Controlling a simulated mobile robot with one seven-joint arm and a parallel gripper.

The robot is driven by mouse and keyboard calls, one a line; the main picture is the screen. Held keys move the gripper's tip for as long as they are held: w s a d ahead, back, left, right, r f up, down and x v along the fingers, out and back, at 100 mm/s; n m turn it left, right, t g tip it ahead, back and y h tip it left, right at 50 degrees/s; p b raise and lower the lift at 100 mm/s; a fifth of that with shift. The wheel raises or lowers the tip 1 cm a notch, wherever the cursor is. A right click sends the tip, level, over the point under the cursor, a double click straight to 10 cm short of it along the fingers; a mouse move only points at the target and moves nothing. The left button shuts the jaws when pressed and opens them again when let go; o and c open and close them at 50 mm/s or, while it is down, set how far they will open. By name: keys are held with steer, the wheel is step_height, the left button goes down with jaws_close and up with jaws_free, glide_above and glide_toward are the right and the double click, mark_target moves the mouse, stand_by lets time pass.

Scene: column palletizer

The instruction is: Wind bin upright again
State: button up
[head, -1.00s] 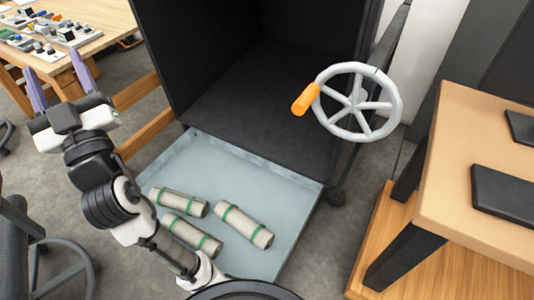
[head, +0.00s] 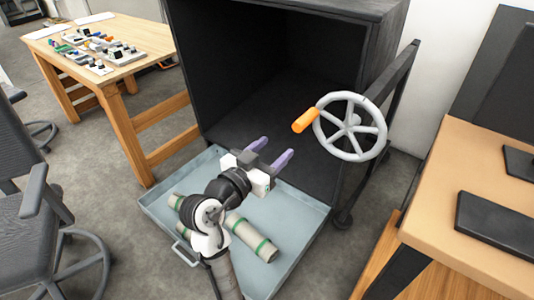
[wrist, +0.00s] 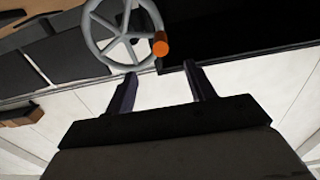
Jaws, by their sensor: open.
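The bin (head: 285,45) is a large black box tipped so that its open mouth faces me. A grey spoked handwheel (head: 378,141) with an orange handle (head: 305,121) is on its right side. In the wrist view the handwheel (wrist: 91,34) and orange handle (wrist: 160,44) show at the top, beyond the fingers. My gripper (head: 275,150) is open and empty, in front of the bin's mouth and left of the handle, apart from it. Its two purple fingers also show in the wrist view (wrist: 160,85).
A pale blue tray (head: 160,207) lies below the bin's mouth with green-banded rolls (head: 252,238) in it, partly hidden by my arm. A wooden desk (head: 465,225) stands right. A worktable (head: 130,60) and chair (head: 35,215) stand left.

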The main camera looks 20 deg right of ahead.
mark_target(304, 122)
steer(key=p+x, duration=0.1)
steer(key=x, duration=1.3)
steer(key=shift+c, duration=0.2)
steer(key=c, duration=1.1)
steer(key=shift+c, duration=0.2)
